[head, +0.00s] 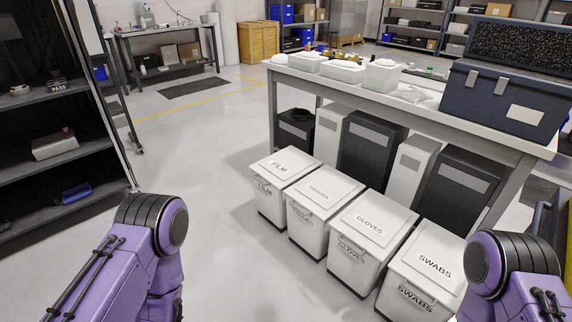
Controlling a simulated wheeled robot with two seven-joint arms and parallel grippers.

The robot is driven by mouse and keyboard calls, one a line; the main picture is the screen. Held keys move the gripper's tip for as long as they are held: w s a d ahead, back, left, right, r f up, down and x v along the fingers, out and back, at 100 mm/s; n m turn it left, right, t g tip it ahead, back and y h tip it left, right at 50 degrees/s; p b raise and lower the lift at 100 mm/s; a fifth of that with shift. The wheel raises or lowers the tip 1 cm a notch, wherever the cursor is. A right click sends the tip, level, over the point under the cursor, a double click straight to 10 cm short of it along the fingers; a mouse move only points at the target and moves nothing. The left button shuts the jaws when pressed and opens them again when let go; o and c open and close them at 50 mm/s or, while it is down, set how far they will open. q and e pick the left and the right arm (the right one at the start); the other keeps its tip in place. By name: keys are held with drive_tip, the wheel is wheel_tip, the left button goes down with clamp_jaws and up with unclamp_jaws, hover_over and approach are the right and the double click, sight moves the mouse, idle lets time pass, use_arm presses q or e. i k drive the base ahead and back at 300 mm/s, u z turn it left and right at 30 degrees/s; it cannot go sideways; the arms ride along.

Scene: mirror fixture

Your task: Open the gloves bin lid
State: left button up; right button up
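The gloves bin (347,254) is a white bin with a dark base, labelled GLOVES on its front and lid. Its lid (372,214) is closed. It stands third from the left in a row on the floor, between the tissues bin (308,226) and the swabs bin (410,294). My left arm comes in at the lower left and my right arm at the lower right, partly over the swabs bin. Both grippers are outside the picture, so their state is hidden.
The film bin (269,201) stands at the row's left end. Behind the bins is a workbench (420,112) with white trays and a dark blue case (505,99) on top. A dark shelf (60,145) stands at left. The floor (215,185) between is clear.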

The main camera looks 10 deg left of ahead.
sight(374, 222)
drive_tip(key=u, duration=0.7)
drive_tip(key=i, duration=1.3)
drive_tip(key=z, duration=1.95)
